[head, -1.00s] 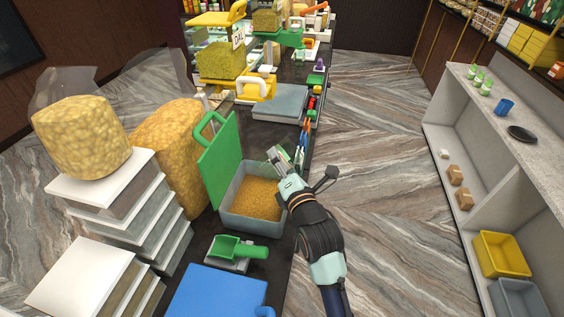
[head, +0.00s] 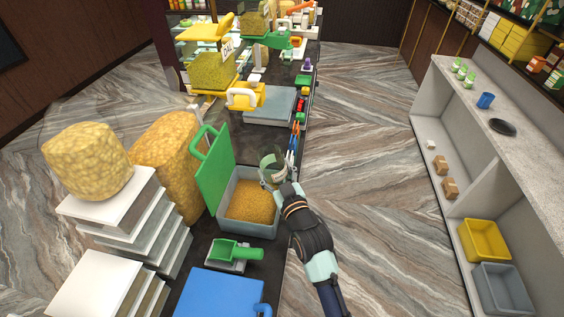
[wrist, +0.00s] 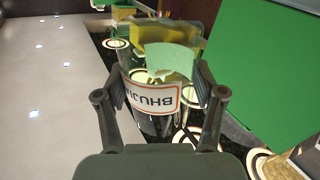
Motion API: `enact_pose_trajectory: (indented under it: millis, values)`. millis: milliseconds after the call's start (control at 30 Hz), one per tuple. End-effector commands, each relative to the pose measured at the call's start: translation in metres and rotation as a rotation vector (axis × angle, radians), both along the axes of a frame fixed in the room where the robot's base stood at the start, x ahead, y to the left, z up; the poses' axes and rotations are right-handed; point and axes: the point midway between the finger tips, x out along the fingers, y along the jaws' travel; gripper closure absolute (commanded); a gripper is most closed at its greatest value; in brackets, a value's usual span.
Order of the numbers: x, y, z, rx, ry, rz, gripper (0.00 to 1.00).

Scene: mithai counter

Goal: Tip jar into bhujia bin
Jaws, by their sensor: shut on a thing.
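The bhujia bin (head: 246,229) is a grey tub of golden-brown bhujia (head: 251,202) on the dark counter. Its green lid (head: 213,172) stands open on its left side. My gripper (head: 272,180) is at the bin's far right corner. It is shut on a clear jar (head: 269,164), held just beyond the bhujia. In the wrist view the jar sits between both fingers (wrist: 162,92), and its orange-edged label, BHUJI..., reads upside down (wrist: 152,98). I cannot tell how far the jar is tilted. What is inside it is not clear.
A green scoop (head: 236,251) and a blue lid (head: 222,292) lie nearer on the counter. Pens or tools (head: 293,145) stand right behind the jar. A grey-topped scale (head: 270,105) is farther back. Stacked white boxes (head: 112,200) and large bhujia sacks are at left.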

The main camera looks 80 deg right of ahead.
Motion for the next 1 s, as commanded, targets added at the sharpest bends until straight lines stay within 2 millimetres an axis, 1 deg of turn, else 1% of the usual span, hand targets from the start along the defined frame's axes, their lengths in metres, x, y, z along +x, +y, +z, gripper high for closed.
enact_pose_trajectory:
  millis: [33,133,367,467,600,667,733,1000]
  values:
    - [0.005,0.004,0.000,0.042,-0.062,0.003,0.90]
    - [0.009,0.007,-0.004,0.101,-0.149,0.001,0.90]
    - [0.009,0.006,-0.003,0.107,-0.157,0.000,0.90]
    - [0.009,0.006,0.006,0.106,-0.158,0.000,0.90]
    - [0.009,0.006,0.030,0.106,-0.157,0.000,0.90]
    - [0.009,0.006,0.037,0.107,-0.156,0.000,0.90]
    - [0.009,0.006,0.039,0.108,-0.155,0.000,0.90]
    - [0.009,0.008,0.035,0.107,-0.154,0.002,0.90]
